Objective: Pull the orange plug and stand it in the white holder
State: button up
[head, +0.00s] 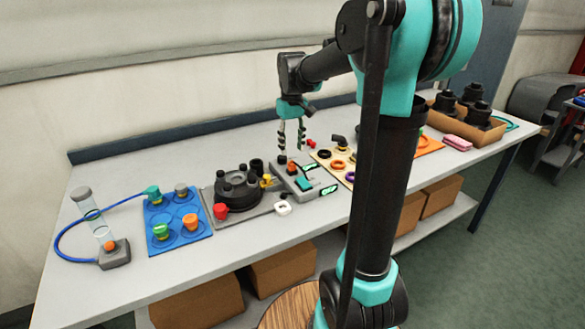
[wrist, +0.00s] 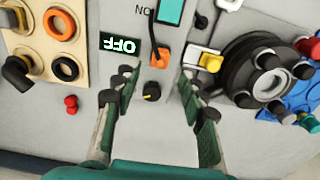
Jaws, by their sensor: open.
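An orange plug (wrist: 159,57) with a black cord sits in the grey panel unit (wrist: 140,48). It also shows, small, in the head view (head: 292,167). My gripper (head: 291,151) is above the unit, pointing down. In the wrist view my gripper (wrist: 150,82) is open and empty, its fingers either side of a black knob with a yellow mark (wrist: 151,92). The plug lies just beyond the fingertips, between their lines. A small white holder (head: 283,208) stands on the table in front of the unit. It is cut off at the wrist view's top edge (wrist: 229,4).
A display reading OFF (wrist: 119,43) is beside the plug. A black round valve body (head: 238,190) with a yellow part (wrist: 210,61) stands close by. A beige board with rings (wrist: 46,45) is on the other side. Another orange cap (head: 191,220) is on the blue mat (head: 160,242).

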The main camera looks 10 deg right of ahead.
aim_at(292, 163)
jog(key=shift+f, duration=3.75)
grip_shut()
jog(key=o, duration=0.6)
grip_release()
jog(key=shift+r, duration=0.15)
notch_tip(292, 163, up, 12)
jog(key=shift+f, duration=0.1)
jog(key=shift+c, duration=0.4)
